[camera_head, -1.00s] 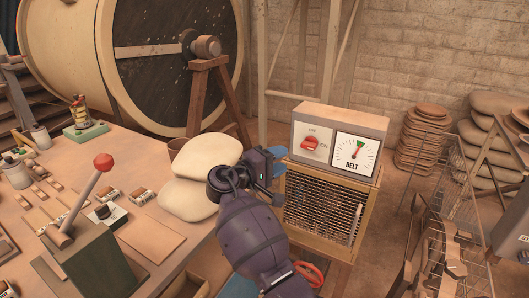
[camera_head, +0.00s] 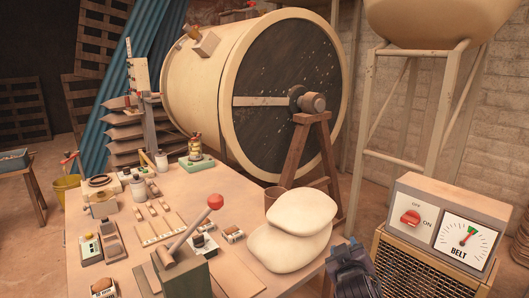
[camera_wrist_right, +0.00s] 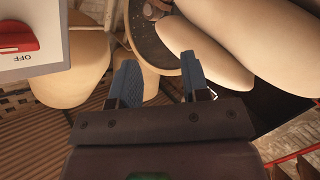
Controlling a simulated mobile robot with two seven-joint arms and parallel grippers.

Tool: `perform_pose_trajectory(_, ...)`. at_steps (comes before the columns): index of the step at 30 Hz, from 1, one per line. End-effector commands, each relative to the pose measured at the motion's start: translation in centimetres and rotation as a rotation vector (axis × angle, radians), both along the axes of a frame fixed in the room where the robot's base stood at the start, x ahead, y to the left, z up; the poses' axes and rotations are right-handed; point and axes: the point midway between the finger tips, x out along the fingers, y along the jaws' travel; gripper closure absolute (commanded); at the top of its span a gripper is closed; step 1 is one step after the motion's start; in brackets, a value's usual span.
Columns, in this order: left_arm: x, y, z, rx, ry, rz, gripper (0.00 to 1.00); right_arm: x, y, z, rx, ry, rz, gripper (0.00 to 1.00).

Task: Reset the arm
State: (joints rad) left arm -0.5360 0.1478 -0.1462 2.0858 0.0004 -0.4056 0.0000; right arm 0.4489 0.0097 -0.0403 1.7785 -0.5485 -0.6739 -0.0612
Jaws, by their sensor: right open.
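My right gripper (camera_head: 350,248) is at the lower right of the head view, just right of two stacked pale sacks and left of the belt switch box (camera_head: 450,222). In the right wrist view its two blue fingers (camera_wrist_right: 160,80) are apart with nothing held between them. The rest of the right arm is cut off by the lower edge of the head view. The box's red switch (camera_head: 410,217) also shows at the upper left of the wrist view (camera_wrist_right: 15,36). My left gripper is not in view.
The pale sacks (camera_head: 290,230) rest on the workbench (camera_head: 130,260). A wooden trestle (camera_head: 305,155) and large drum (camera_head: 215,85) stand behind.

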Motion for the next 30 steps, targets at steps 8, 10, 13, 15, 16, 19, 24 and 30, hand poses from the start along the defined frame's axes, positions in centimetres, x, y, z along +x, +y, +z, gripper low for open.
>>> perform_pose_trajectory(8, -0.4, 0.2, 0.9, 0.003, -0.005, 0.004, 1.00, -8.5, -1.0, -4.5, 0.257, -0.007, 0.119, 0.57)
perform_pose_trajectory(10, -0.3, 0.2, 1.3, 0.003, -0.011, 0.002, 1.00, -10.7, -1.3, -5.6, 0.309, 0.003, 0.131, 0.57)
perform_pose_trajectory(13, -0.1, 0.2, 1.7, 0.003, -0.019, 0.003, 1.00, -14.1, -1.9, -7.1, 0.377, 0.024, 0.140, 0.57)
perform_pose_trajectory(15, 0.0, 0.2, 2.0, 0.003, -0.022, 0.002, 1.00, -16.5, -2.3, -8.2, 0.417, 0.044, 0.139, 0.57)
perform_pose_trajectory(16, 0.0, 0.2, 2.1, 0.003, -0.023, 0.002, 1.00, -17.6, -2.5, -8.7, 0.430, 0.056, 0.138, 0.57)
perform_pose_trajectory(19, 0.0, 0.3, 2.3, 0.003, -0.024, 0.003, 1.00, -21.2, -3.3, -10.3, 0.469, 0.101, 0.124, 0.57)
perform_pose_trajectory(24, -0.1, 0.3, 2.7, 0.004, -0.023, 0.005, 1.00, -27.8, -4.7, -13.5, 0.494, 0.208, 0.078, 0.57)
perform_pose_trajectory(30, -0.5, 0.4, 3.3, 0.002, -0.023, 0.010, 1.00, -34.9, -6.3, -16.8, 0.486, 0.333, 0.015, 0.57)
